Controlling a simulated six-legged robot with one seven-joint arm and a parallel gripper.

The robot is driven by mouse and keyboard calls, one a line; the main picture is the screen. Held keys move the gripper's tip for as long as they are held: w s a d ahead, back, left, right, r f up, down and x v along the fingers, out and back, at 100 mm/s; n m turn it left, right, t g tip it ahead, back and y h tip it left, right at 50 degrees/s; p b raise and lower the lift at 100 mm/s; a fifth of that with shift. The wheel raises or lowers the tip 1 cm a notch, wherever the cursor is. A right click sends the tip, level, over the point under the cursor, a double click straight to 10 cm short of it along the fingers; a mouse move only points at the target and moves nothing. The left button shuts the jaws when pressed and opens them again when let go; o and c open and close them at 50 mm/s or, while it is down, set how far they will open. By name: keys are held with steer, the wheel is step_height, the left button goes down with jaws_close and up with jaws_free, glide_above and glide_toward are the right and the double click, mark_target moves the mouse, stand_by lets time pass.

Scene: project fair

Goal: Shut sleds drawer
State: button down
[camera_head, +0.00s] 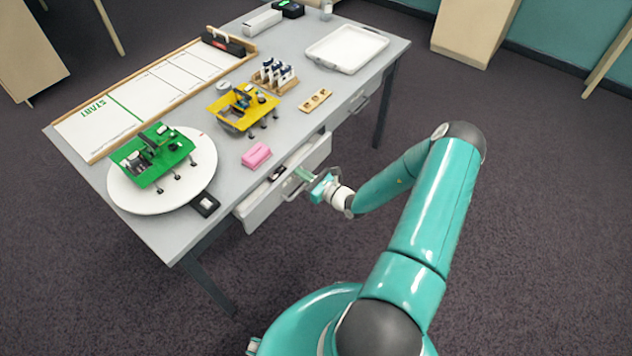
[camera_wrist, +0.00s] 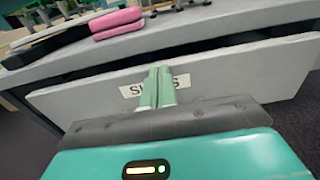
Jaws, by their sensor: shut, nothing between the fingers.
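The sleds drawer (camera_head: 258,212) is pulled partly out from the front of the grey table. A dark gap shows behind its front in the wrist view (camera_wrist: 225,77). Its white label (camera_wrist: 130,90) is partly covered by my fingers, leaving only some letters readable. A small dark object (camera_head: 277,173) shows at the drawer's opening. My gripper (camera_head: 304,175) is at the drawer front, near its handle. In the wrist view its green fingers (camera_wrist: 158,82) are together and empty, pointing at the label. I cannot tell whether they touch the front.
A pink block (camera_head: 256,155) lies on the table (camera_head: 228,172) above the drawer. Another drawer (camera_head: 352,108) is to the right. The carpet around the table's front is clear.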

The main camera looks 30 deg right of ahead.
steer(key=shift+x, duration=0.95)
